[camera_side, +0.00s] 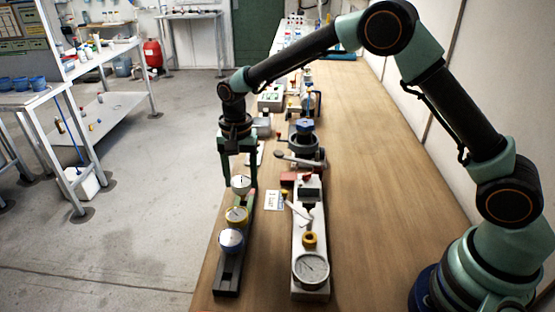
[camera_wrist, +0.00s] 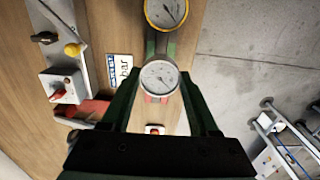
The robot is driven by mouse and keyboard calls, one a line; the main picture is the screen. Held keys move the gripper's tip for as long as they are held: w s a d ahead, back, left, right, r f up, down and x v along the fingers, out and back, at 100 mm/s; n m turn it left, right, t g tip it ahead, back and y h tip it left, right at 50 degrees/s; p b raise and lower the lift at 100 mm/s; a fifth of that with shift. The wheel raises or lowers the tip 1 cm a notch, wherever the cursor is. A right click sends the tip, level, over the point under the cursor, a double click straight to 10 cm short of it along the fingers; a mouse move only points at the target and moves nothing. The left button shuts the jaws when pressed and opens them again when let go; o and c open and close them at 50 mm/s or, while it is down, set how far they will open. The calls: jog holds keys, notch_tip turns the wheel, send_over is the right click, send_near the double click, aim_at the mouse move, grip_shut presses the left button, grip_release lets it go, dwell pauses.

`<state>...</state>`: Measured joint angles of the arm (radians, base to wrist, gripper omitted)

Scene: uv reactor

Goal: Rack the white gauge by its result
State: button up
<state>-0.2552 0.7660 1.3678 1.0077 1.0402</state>
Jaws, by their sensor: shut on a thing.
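The white gauge (camera_side: 241,184) is at the far end of the dark rack (camera_side: 226,283), its round dial facing up. It also shows in the wrist view (camera_wrist: 159,78), with a dark needle on its face. My gripper (camera_side: 239,180) reaches down from above and is shut on the white gauge, one green finger on each side. I cannot tell whether the gauge rests in the rack or hangs just above it. A yellow-rimmed gauge (camera_side: 237,215) and a blue-rimmed gauge (camera_side: 231,240) sit nearer on the rack. Green and red markings show on the rack around the white gauge.
A grey test rig (camera_side: 311,292) stands to the right, with a large gauge (camera_side: 311,268), a yellow knob (camera_side: 310,240) and a red-switched box. A "bar" card (camera_side: 272,200) lies between rack and rig. Bare wooden bench (camera_side: 365,220) lies right of the rig.

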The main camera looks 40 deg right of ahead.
aim_at(241, 181)
jog(key=shift+f, duration=1.55)
jog(key=o, duration=1.3)
jog(key=shift+o, duration=0.2)
notch_tip(241, 181, up, 11)
jog(key=shift+r, duration=0.55)
jog(key=s+d+r+n+t, duration=0.3)
jog(key=s+d+r+n, duration=0.2)
jog(key=s+d+r, duration=0.4)
jog(key=s+d+n+t, duration=0.2)
jog(key=s+d+n, duration=0.1)
jog(key=s, duration=0.8)
jog(key=shift+s+d+f+n+t, duration=0.15)
jog(key=shift+d+f+n+t, duration=0.15)
jog(key=shift+d+f+n, duration=0.15)
